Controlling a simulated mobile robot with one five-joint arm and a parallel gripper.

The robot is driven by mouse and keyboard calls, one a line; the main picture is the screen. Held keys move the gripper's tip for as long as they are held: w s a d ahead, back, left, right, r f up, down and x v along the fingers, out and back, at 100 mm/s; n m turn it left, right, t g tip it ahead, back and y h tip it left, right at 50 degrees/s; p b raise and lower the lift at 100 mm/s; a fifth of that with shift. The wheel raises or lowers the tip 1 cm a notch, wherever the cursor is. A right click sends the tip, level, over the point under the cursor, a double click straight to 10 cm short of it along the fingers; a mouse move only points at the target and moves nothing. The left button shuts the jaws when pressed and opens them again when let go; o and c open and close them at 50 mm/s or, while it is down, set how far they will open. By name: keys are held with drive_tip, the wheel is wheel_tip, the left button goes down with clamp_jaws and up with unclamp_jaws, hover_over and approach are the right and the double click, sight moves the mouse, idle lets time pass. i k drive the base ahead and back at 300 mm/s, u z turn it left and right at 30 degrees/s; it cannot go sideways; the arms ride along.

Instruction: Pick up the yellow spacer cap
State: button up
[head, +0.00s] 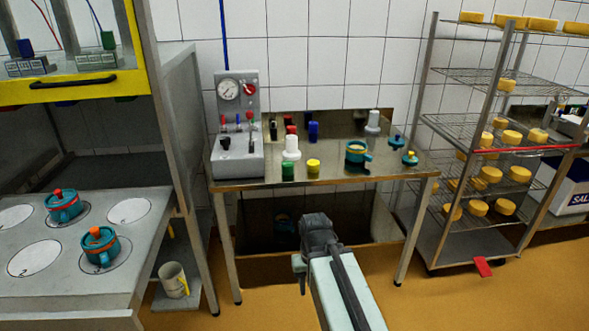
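The yellow spacer cap (313,167) is a small yellow cylinder near the front edge of the metal table (335,178). A green cap (288,171) stands just left of it and a white cap (291,147) behind and to the left. My gripper (316,222) is at the end of my arm, low in the middle of the head view. In the picture it shows below the table's front edge, apart from the yellow cap. Its fingers are seen from behind, so I cannot tell whether they are open. Nothing is visibly held.
A grey gauge unit (238,130) stands at the table's left end. A teal pot (357,153) sits right of the yellow cap. A cheese rack (470,140) stands right and a grey bench (80,270) left. Bare table top lies between the cap and pot.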

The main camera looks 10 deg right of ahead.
sight(313, 166)
drive_tip(key=u, duration=4.25)
drive_tip(key=k, duration=2.55)
drive_tip(key=z, duration=0.9)
drive_tip(key=i, duration=0.2)
drive_tip(key=z, duration=0.15)
